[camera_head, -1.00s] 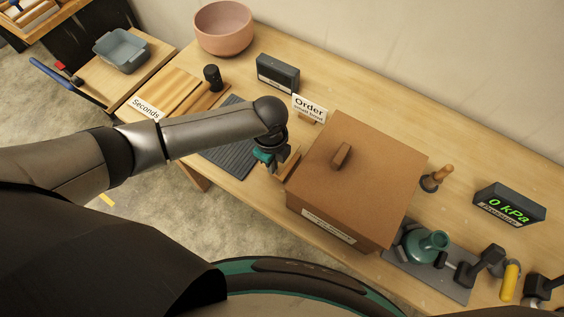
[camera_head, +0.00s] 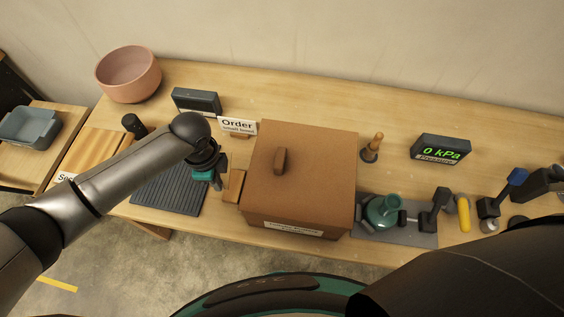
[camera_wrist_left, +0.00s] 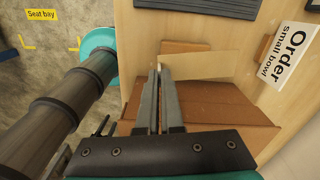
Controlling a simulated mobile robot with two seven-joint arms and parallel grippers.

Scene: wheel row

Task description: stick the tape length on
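My left gripper (camera_head: 217,182) hangs just left of the brown lidded box (camera_head: 300,180). In the left wrist view its two fingers (camera_wrist_left: 160,72) are together at the tips. A thin pale strip (camera_wrist_left: 208,66), which looks like the tape length, runs right from the fingertips, with its edges hard to make out. Below it in that view lies the brown box side (camera_wrist_left: 225,105). The box has a lid with a handle (camera_head: 280,160) and a white label (camera_head: 293,228) on its front. My right gripper is out of view; only a dark arm part shows at lower right.
A sign reading "Order small bowl" (camera_head: 238,126) stands behind the gripper. A ribbed dark mat (camera_head: 165,195) lies to the left. A pink bowl (camera_head: 128,75) stands back left.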

